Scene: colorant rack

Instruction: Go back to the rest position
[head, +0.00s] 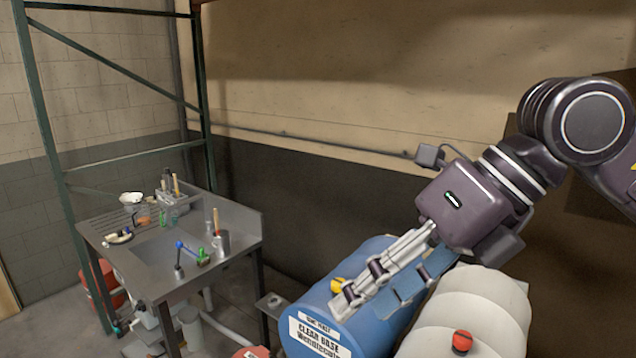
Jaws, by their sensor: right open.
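My right arm comes in from the right side of the head view. Its right gripper (372,293) points down and to the left, in front of or over a blue drum (372,338). The fingers are spread and nothing shows between them. They overlap the drum in the picture; I cannot tell whether they touch it. The drum lies on its side with a white label (318,338) reading "CLEAN BASE" and a yellow part (338,285) near its top. My left gripper is not in view.
A grey metal sink table (240,225) at the left carries tools and small containers. A green rack frame (47,130) rises behind it.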

